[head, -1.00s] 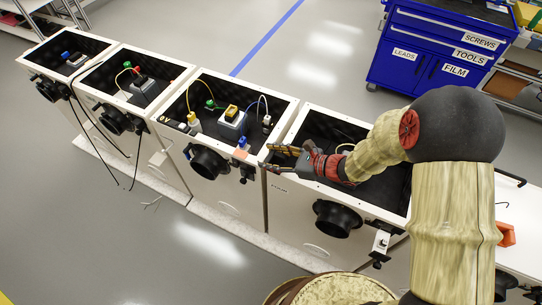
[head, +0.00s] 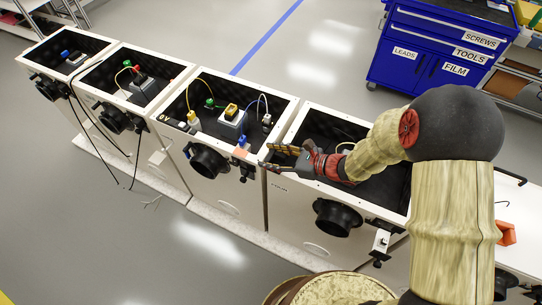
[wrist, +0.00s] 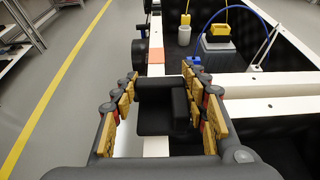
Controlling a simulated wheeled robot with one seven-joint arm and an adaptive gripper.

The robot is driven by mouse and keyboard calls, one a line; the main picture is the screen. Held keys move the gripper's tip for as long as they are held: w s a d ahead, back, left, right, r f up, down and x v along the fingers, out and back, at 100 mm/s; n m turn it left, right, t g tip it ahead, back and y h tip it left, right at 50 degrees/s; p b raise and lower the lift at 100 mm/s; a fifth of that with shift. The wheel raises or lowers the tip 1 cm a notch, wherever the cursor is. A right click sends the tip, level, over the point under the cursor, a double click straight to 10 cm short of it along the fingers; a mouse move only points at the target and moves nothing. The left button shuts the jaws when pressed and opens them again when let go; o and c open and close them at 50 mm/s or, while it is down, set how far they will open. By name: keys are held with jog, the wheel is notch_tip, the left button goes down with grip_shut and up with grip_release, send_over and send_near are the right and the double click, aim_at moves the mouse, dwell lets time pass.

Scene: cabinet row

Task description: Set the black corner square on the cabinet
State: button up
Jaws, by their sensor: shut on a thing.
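My gripper (wrist: 163,100) is shut on the black corner square (wrist: 152,122), a dark blocky piece between the two rows of yellow-padded fingers. The piece is over the white front rim of a cabinet (wrist: 157,147); I cannot tell whether it touches the rim. In the head view my gripper (head: 272,158) is at the front left corner of the right-hand open cabinet (head: 284,207), near the gap to its left neighbour. The piece is hard to make out there among the fingers.
The neighbouring cabinet (head: 225,190) holds a grey block (head: 232,123) with a yellow top and several plugs and leads. Black round ports (head: 338,217) stick out from the fronts.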

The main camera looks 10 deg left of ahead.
jog(key=shift+f, duration=0.1)
jog(key=o, duration=1.1)
jog(key=v, duration=1.2)
jog(key=shift+f, duration=0.1)
